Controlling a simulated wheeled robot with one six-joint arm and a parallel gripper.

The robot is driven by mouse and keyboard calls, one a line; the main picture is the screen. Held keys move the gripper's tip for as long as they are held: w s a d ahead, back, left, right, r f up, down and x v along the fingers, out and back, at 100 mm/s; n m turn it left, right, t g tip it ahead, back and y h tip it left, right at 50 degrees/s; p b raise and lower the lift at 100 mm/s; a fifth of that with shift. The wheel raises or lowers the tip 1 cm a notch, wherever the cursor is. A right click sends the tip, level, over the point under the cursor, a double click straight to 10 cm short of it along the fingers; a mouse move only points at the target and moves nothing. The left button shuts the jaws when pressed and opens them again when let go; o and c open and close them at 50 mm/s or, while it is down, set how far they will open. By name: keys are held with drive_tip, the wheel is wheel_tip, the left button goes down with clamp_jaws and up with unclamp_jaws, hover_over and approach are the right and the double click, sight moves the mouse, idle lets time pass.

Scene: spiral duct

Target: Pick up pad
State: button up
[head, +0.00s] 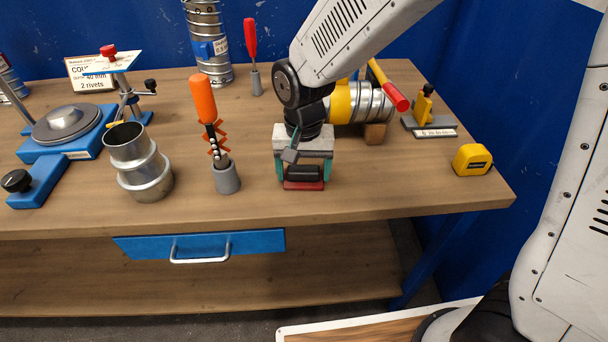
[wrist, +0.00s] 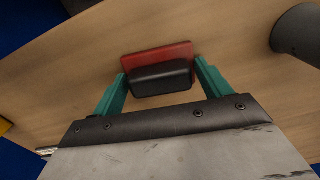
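The pad, a red block (head: 304,185) with a black grip on top, lies on the bench near its front edge. In the wrist view, its red base (wrist: 158,57) and black grip (wrist: 161,78) show between the fingertips. My gripper (head: 304,177) points down over the pad with its teal fingers spread, one on each side. In the wrist view, my gripper (wrist: 160,74) is open, with small gaps between the fingers and the black grip. I cannot tell the exact fingertip height above the bench.
A grey cup (head: 227,178) holding an orange-handled tool stands left of the gripper. A metal duct piece (head: 145,172) is farther left. A yellow-banded duct (head: 362,103) with a red-handled hammer (head: 388,85) lies behind. A yellow tape measure (head: 472,160) sits right.

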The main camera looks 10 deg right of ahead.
sight(304, 169)
drive_tip(key=shift+r, duration=0.45)
wheel_tip(304, 169, up, 3)
drive_tip(key=shift+s+f, duration=0.1)
drive_tip(key=shift+s, duration=0.05)
drive_tip(key=s+d+r, duration=0.1)
drive_tip(key=s+d, duration=0.1)
drive_tip(key=s, duration=1.3)
drive_tip(key=shift+s+d+r, duration=0.15)
drive_tip(key=shift+s+d, duration=0.1)
drive_tip(key=shift+d, duration=0.15)
